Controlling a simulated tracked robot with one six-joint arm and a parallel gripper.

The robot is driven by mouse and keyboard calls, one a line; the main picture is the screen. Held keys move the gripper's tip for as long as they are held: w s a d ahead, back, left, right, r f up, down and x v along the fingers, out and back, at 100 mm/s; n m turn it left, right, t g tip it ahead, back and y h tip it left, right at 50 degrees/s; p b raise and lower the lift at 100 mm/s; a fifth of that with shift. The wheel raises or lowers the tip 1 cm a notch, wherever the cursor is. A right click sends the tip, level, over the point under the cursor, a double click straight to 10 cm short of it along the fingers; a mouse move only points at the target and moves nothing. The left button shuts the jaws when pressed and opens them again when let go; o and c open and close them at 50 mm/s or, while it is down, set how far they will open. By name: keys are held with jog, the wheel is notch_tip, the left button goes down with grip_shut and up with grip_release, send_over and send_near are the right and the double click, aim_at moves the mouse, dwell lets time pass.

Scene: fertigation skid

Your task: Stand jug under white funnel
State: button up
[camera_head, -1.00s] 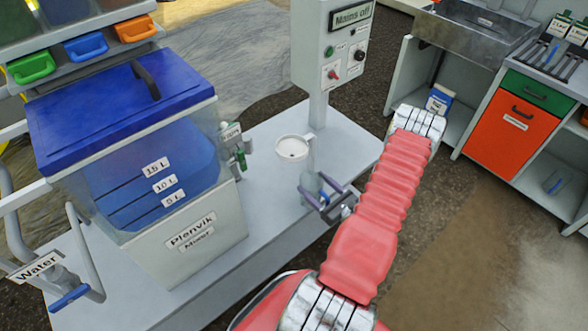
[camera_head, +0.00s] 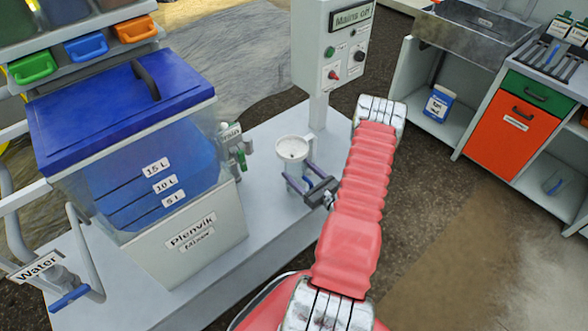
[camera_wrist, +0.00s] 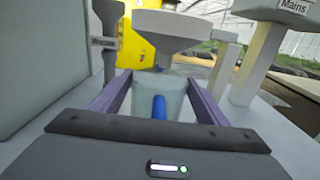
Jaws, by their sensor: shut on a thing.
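The white funnel (camera_head: 293,149) is held above the skid's grey deck beside the control post. The jug (camera_head: 291,171) is grey and translucent and shows just below the funnel's rim, partly hidden by it. In the wrist view the jug (camera_wrist: 178,88) stands upright between my purple fingers, with a blue handle (camera_wrist: 159,107) towards me. The funnel (camera_wrist: 168,28) is above it there, its spout close over the jug's mouth. My gripper (camera_head: 303,178) is shut on the jug from the front right. I cannot tell whether the jug's base touches the deck.
The mixer tank (camera_head: 130,150) with a blue lid stands left of the funnel, with a small labelled valve (camera_head: 234,145) between. The control box post (camera_head: 318,112) rises behind to the right. A blue and white container (camera_head: 438,103) sits on the bench's lower shelf.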

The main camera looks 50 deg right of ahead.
aim_at(289, 165)
jog(key=w, duration=0.3)
jog(key=shift+d+f, duration=0.15)
jog(key=shift+f, duration=0.6)
jog(key=shift+f, duration=0.1)
jog(key=o, duration=1.4)
jog(key=shift+s, duration=0.1)
jog(key=shift+s, duration=0.4)
jog(key=s, duration=0.3)
jog(key=s+a, duration=0.1)
jog(key=s, duration=0.7)
jog(key=shift+a, duration=0.15)
